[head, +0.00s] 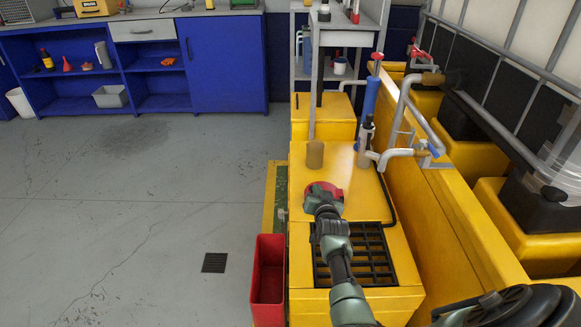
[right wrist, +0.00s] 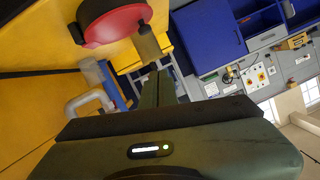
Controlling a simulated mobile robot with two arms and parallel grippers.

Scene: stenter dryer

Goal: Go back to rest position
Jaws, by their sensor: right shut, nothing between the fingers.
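My right gripper (head: 321,197) reaches up from the bottom of the head view, over the yellow machine top (head: 348,200). Its fingers are shut with nothing between them; they also show in the right wrist view (right wrist: 155,85), pointing away from the camera. A red round part (head: 333,189) lies just beyond the fingertips in the head view, partly hidden by the gripper. In the right wrist view the red round part (right wrist: 112,24) is at the upper left, apart from the fingers. My left gripper is not in view.
A tan cylinder (head: 315,154) and a blue-topped upright pipe (head: 371,100) stand beyond the gripper. A black grate (head: 372,262) lies below my arm. A red bin (head: 268,270) stands at the left. Tanks in metal frames crowd the right. The grey floor (head: 130,220) is open to the left.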

